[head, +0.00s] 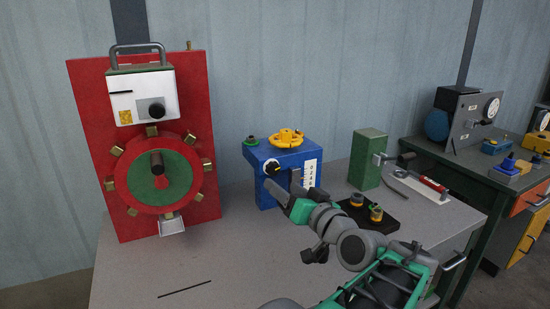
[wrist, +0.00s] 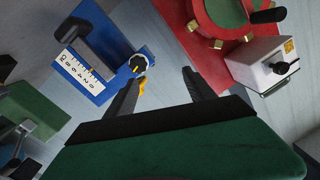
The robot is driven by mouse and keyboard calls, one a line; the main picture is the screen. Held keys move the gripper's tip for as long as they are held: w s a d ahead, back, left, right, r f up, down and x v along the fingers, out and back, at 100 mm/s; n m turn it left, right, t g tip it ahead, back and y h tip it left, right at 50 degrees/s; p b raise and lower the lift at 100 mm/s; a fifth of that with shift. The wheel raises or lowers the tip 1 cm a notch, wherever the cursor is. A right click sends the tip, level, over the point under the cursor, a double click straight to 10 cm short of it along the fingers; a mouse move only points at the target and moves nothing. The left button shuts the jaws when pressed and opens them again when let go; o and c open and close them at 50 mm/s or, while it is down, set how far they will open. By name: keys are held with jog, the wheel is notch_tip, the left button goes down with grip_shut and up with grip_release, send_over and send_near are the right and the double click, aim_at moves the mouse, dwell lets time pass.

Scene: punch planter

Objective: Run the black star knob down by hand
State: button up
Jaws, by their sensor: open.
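The black star knob (head: 272,169) sits on the face of a blue box (head: 266,192), left of a white number scale. In the wrist view the lobed knob (wrist: 138,63) with a pale mark is on the blue box (wrist: 112,85), just beyond and left of the left fingertip. My gripper (head: 278,192) is in front of the blue box, low near the knob. In the wrist view my gripper (wrist: 165,76) is open and empty, with clear space between its two dark fingers. The knob is not between them.
A red panel (head: 85,150) with a large wheel and a white box (head: 125,88) stands left. A yellow handwheel (head: 287,138) tops the blue box. A green block (head: 368,160) and a black tray (head: 345,210) are to the right. The bench front is mostly clear.

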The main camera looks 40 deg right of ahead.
jog(key=w+a+y+p, duration=0.2)
jog(key=w+p, duration=0.2)
jog(key=p, duration=0.1)
jog(key=n+h, duration=0.4)
send_near(274, 169)
jog(key=w, duration=0.1)
jog(key=p+x, duration=0.1)
jog(key=x, duration=0.7)
jog(key=shift+s+d, duration=0.1)
jog(key=shift+c, duration=0.2)
